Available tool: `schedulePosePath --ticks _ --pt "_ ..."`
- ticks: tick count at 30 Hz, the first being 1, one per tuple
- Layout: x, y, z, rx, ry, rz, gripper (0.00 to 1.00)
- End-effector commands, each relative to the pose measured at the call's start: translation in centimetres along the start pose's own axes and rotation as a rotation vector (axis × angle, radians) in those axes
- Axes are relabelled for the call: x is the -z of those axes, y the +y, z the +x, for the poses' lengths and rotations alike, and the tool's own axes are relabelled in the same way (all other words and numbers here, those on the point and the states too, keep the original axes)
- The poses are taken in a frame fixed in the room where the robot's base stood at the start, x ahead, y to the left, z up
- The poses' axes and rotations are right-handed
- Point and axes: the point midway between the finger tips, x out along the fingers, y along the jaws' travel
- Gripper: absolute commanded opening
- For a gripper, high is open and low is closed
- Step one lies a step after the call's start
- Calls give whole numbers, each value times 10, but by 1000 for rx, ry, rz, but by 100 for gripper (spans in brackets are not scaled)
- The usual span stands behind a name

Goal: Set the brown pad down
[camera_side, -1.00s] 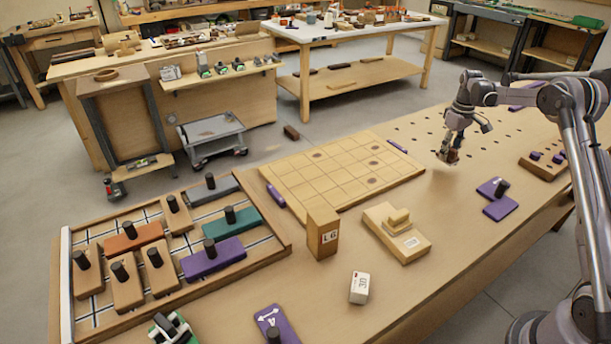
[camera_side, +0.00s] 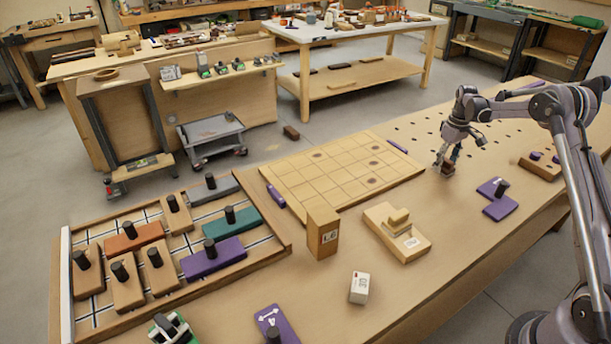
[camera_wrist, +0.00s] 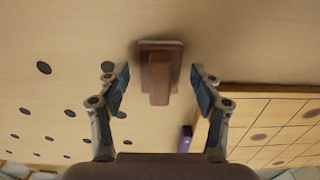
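The brown pad (camera_side: 447,170) is at the far right part of the bench, right of the gridded board, and looks to be resting on the bench top. In the wrist view the brown pad (camera_wrist: 159,82) shows a flat base with a raised block, between my two fingers. My gripper (camera_side: 450,158) is just above the pad in the side view. In the wrist view my gripper (camera_wrist: 161,82) is open, with a gap between each finger and the pad. The pad's underside is hidden.
The gridded board (camera_side: 340,180) lies left of the pad. A purple plate with a black knob (camera_side: 498,204) and a wooden block with purple pegs (camera_side: 541,166) are to the right. Rows of holes mark the bench behind. Bare bench lies around the pad.

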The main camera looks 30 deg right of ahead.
Motion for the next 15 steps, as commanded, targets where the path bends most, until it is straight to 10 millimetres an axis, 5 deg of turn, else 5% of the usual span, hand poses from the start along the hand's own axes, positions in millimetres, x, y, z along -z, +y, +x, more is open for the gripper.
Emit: schedulePosePath --ticks 8,15 --pt "0 0 -5 0 0 0 65" --pt "0 0 -42 0 0 0 65"
